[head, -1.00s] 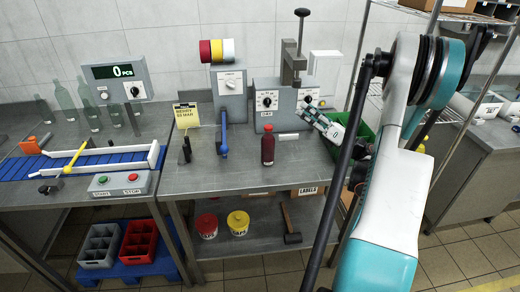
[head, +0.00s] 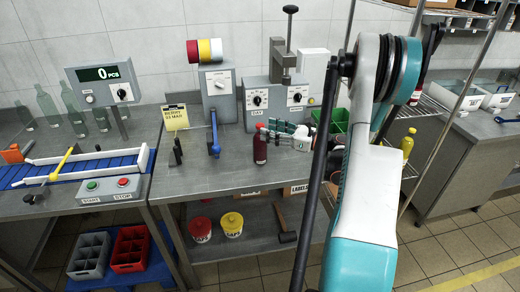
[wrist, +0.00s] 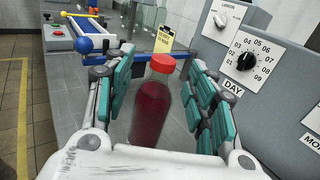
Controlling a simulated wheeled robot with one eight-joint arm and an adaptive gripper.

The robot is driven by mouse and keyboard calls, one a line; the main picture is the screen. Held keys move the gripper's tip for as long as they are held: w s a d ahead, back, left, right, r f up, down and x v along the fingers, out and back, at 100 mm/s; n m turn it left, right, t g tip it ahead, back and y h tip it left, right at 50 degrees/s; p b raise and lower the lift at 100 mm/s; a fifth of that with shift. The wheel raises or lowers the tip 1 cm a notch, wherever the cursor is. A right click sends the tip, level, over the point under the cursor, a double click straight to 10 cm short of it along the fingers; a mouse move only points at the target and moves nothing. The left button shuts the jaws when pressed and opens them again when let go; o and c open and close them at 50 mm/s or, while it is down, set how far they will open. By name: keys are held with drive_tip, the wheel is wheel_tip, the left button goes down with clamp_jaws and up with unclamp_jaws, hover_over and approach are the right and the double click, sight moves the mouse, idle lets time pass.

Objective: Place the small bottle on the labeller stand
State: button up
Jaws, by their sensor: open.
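The small bottle (head: 260,146), dark red with a red cap, stands upright on the grey bench in front of the dial boxes. In the wrist view the bottle (wrist: 152,105) stands between my two open fingers, with space showing on the right side. My gripper (head: 266,132) is at the bottle in the head view, coming from the right; the wrist view shows my gripper (wrist: 160,90) open around it. The labeller stand seems to be the grey unit with red, yellow and white rolls (head: 205,50) and a blue lever (head: 214,134), left of the bottle.
A black upright bracket (head: 177,150) and a yellow note (head: 176,117) are on the bench's left part. A blue conveyor (head: 70,166) with a start-stop box (head: 110,190) stands further left. A green crate (head: 335,121) is behind my arm. The bench front is clear.

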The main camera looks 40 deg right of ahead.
sight(259, 128)
drive_tip(key=x, duration=0.1)
drive_tip(key=b+x, duration=0.1)
drive_tip(key=x, duration=0.1)
drive_tip(key=b+x, duration=0.1)
drive_tip(key=shift+w+f, duration=0.35)
drive_tip(key=shift+w+a+r, duration=0.1)
drive_tip(key=shift+w, duration=0.25)
drive_tip(key=shift+s, duration=0.1)
clamp_jaws()
